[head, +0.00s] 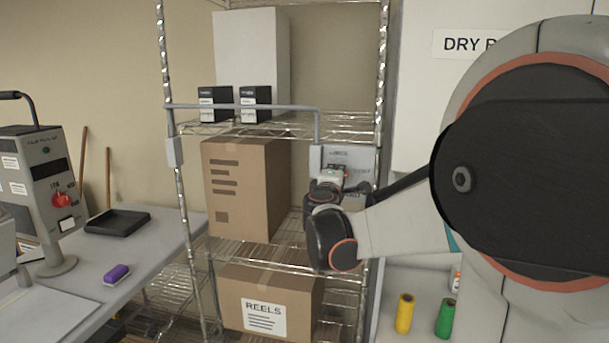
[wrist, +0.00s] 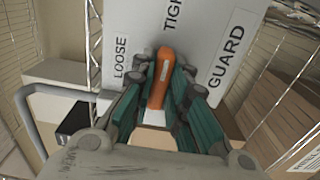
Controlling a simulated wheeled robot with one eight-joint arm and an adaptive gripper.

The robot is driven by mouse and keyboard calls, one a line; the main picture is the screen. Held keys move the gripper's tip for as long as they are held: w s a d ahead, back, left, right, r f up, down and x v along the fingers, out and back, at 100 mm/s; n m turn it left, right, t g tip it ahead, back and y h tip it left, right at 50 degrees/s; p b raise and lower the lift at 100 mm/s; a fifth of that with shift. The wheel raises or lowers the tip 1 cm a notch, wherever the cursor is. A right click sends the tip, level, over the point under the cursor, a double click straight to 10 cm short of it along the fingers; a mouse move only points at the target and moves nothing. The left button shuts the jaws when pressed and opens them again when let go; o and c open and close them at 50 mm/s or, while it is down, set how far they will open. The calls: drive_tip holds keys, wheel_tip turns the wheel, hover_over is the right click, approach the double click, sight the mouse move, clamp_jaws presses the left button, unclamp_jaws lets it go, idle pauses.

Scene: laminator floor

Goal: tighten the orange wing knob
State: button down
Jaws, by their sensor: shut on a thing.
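The orange wing knob (wrist: 160,80) shows in the wrist view, its long side nearly upright in the picture. Its upper end points towards a partly cut-off label reading "TIGH". My gripper (wrist: 162,88) has its teal-padded fingers on both sides of the knob and is shut on it. The knob sits in front of a grey plate (wrist: 143,35) with "LOOSE" on the left and "GUARD" on the right. In the head view my gripper (head: 333,178) is at the grey plate (head: 350,156) on the shelf rack; the gripper largely hides the knob there.
A grey guard bar (head: 245,106) runs across the wire rack, in front of two black boxes (head: 235,104). A cardboard box (head: 240,185) stands left of my gripper. A machine with a red knob (head: 62,199) stands on the left table. Yellow (head: 404,313) and green (head: 445,318) rolls stand lower right.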

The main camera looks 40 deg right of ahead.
drive_tip(key=shift+w+r, duration=0.1)
drive_tip(key=c, duration=1.6)
unclamp_jaws()
drive_tip(key=shift+w+d, duration=0.1)
